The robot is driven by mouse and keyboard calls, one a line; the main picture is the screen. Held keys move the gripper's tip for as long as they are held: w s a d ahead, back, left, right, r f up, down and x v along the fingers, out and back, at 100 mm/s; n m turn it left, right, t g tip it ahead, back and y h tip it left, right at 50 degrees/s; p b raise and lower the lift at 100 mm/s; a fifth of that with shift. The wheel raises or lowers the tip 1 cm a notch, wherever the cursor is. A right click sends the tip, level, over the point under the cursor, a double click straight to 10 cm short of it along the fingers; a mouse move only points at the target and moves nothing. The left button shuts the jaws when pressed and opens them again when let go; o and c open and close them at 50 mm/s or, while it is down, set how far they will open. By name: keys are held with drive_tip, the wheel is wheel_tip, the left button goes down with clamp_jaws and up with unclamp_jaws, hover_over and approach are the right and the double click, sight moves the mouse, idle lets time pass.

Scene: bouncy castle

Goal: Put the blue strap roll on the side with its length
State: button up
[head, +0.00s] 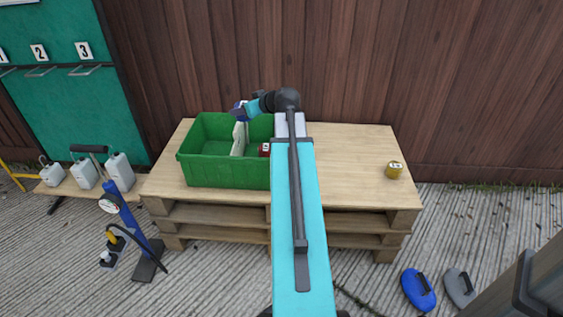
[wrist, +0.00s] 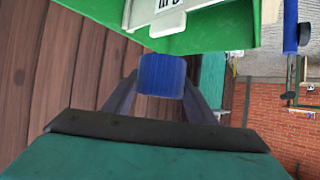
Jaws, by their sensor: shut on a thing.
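The blue strap roll (wrist: 161,75) is between the two fingers of my gripper (wrist: 160,88), which is shut on it. In the head view the blue roll (head: 240,112) is held at the back of the green crate (head: 210,172), by the upper end of its white divider (head: 238,140). My gripper (head: 247,108) comes in from the right there. In the wrist view the green crate (wrist: 215,38) is beyond the roll, with a partly cut-off white label (wrist: 172,4). I cannot read the length on the blue roll.
A red roll (head: 264,150) lies in the crate right of the divider. A yellow roll (head: 394,170) stands on the right of the pallet table (head: 350,150). A pale grey object (head: 299,125) is partly behind my arm. A wooden fence (head: 350,60) rises behind the table.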

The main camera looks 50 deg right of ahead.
drive_tip(key=s+d+f+b, duration=0.4)
drive_tip(key=s+d, duration=0.3)
drive_tip(key=s, duration=0.1)
drive_tip(key=s+d+f+b, duration=0.4)
drive_tip(key=s+d, duration=0.3)
drive_tip(key=d, duration=0.1)
drive_tip(key=shift+s+f+m+h, duration=0.25)
drive_tip(key=shift+s+m+h, duration=0.05)
drive_tip(key=shift+s+h, duration=0.1)
drive_tip(key=shift+f, duration=0.1)
wheel_tip(320, 180, down, 13)
drive_tip(key=b, duration=0.5)
drive_tip(key=shift+f+b, duration=1.15)
drive_tip(key=shift+f, duration=1.25)
drive_tip(key=shift+f, duration=0.15)
drive_tip(key=o, duration=0.9)
